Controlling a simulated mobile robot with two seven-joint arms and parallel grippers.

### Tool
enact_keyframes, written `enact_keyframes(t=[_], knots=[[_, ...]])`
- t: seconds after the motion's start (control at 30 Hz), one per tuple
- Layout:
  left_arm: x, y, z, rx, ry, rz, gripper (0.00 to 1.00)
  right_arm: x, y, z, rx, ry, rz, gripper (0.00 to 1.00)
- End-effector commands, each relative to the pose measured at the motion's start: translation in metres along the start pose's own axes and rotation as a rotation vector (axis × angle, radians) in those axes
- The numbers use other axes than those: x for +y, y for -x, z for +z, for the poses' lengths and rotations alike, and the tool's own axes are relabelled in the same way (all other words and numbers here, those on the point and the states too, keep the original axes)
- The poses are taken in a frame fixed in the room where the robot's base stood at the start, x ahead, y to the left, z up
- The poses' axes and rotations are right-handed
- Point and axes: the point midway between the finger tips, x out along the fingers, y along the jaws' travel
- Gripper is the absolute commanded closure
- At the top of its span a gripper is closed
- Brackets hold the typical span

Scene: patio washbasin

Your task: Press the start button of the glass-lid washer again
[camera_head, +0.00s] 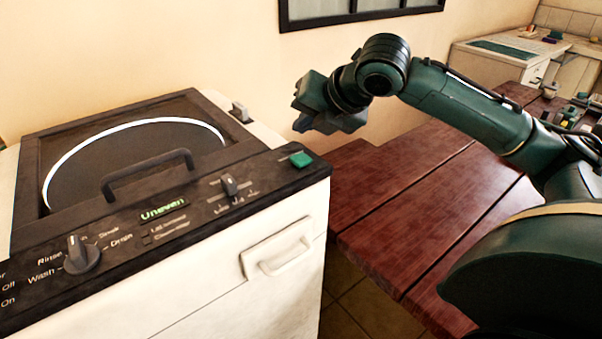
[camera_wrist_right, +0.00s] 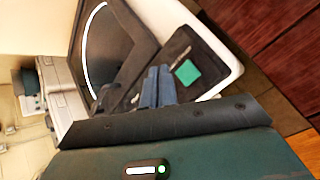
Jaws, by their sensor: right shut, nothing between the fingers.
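The glass-lid washer (camera_head: 280,235) stands at the left, a white body with a dark top panel. Its round-windowed lid (camera_head: 130,160) is down, with a dark bar handle. A green square button (camera_head: 301,160) sits at the panel's right corner; it also shows in the right wrist view (camera_wrist_right: 187,72). The green-lit display (camera_head: 163,209) reads "Uneven". My right gripper (camera_head: 303,122) is shut and empty, above and behind the button, apart from it in the head view. In the wrist view its blue-grey fingertips (camera_wrist_right: 158,84) appear just left of the button. My left gripper is not in view.
A knob (camera_head: 82,254) and a slider (camera_head: 229,186) are on the panel. A red-brown wooden table (camera_head: 400,200) stands right of the washer, under my right arm. A white cabinet (camera_head: 500,60) is at the back right. The wall lies behind the washer.

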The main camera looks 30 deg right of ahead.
Motion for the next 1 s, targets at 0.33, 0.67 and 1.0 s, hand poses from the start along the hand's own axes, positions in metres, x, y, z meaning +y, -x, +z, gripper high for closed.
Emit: enact_keyframes(t=[0.33,0.67,1.0], knots=[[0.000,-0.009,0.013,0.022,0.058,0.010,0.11,-0.019,-0.026,-0.018,-0.001,0.000,-0.001,1.00],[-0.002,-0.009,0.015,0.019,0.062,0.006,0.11,-0.020,-0.028,-0.020,-0.001,0.000,0.000,1.00],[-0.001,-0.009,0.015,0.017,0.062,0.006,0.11,-0.020,-0.028,-0.019,-0.001,0.000,0.000,1.00]])
